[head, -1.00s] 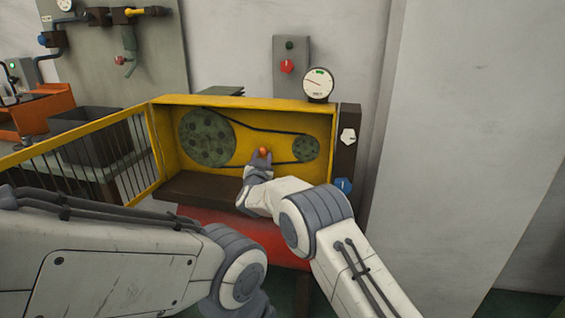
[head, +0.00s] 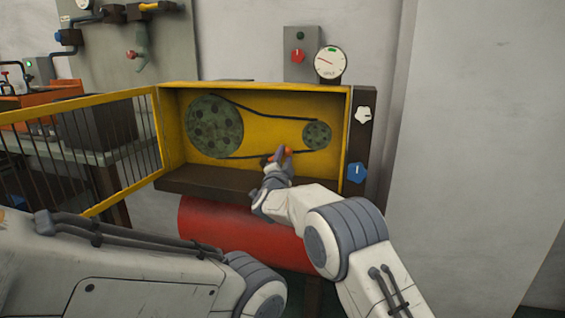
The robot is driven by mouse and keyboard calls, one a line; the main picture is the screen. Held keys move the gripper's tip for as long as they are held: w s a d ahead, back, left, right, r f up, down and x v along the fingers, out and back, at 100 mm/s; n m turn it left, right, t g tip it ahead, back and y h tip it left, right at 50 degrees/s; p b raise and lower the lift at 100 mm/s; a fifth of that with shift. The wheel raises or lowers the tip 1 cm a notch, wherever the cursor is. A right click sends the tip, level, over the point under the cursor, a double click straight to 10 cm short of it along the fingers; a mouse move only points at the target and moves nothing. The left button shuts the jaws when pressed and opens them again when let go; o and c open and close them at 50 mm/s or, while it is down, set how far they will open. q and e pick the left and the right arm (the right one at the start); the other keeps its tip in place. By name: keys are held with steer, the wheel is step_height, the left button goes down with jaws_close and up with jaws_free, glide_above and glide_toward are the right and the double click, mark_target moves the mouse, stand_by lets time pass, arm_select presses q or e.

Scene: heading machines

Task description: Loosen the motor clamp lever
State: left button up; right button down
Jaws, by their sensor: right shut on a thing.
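The motor clamp lever shows mainly as its orange knob (head: 288,152), low in the open yellow belt housing, below and left of the small pulley (head: 317,135). My right gripper (head: 282,155) reaches into the housing from the front and is shut on the lever at the knob. The gripper hides most of the lever's arm and its pivot. The large green pulley (head: 214,126) stands to the left, with a dark belt (head: 262,110) running between the two. My left arm comes in at the lower left; its gripper is out of view.
The yellow barred guard (head: 80,150) stands swung open to the left. A red cylindrical body (head: 215,225) lies below the housing's dark ledge (head: 215,182). A blue knob (head: 356,172) and a white knob (head: 363,115) sit on the right post. A round gauge (head: 331,62) stands above.

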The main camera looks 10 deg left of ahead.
steer(key=shift+f+m, duration=0.2)
steer(key=shift+m, duration=0.1)
steer(key=c, duration=0.8)
jaws_free()
steer(key=shift+o, duration=0.2)
steer(key=shift+s, duration=0.1)
steer(key=s+f, duration=0.1)
steer(key=s, duration=0.9)
steer(key=shift+a+f+p, duration=0.25)
steer(key=shift+f+p, duration=0.1)
steer(key=shift+p, duration=0.05)
steer(key=shift+s, duration=0.1)
